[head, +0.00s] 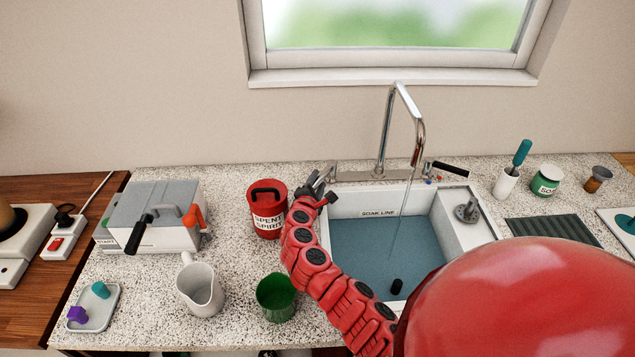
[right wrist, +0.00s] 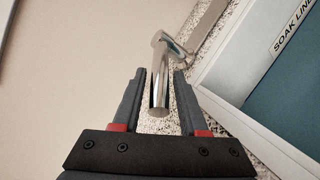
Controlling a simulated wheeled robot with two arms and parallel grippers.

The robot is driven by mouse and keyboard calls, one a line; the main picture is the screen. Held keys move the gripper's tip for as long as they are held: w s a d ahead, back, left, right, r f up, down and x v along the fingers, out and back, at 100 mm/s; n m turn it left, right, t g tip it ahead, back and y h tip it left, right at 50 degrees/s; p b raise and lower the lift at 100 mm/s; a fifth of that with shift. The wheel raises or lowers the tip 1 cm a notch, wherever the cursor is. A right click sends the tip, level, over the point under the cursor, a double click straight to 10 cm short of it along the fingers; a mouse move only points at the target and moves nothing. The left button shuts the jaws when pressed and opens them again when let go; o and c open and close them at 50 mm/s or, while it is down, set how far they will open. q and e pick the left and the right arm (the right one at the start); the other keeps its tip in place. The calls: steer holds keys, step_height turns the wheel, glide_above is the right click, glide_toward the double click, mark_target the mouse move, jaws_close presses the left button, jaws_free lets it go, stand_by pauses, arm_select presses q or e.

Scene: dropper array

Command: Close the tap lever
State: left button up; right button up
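The chrome tap (head: 384,140) stands behind the sink, and a thin stream of water falls from its spout. A chrome lever (head: 332,171) is at the left end of the tap base. My right gripper (head: 321,183) is at this lever, reaching in over the left sink edge. In the right wrist view the lever (right wrist: 159,88) lies between the two open fingers, with a gap visible on each side. A black-handled part (head: 450,167) sits at the right end of the tap base. My left gripper is not in view.
The sink (head: 365,250), labelled SOAK LINE, holds bluish water and a small black object. A red SPENT SPIRIT can (head: 266,222) stands close left of my right gripper. A green cup (head: 276,310) and white jug (head: 200,290) stand in front. The wall is close behind.

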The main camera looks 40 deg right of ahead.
jaws_close()
stand_by(1.1)
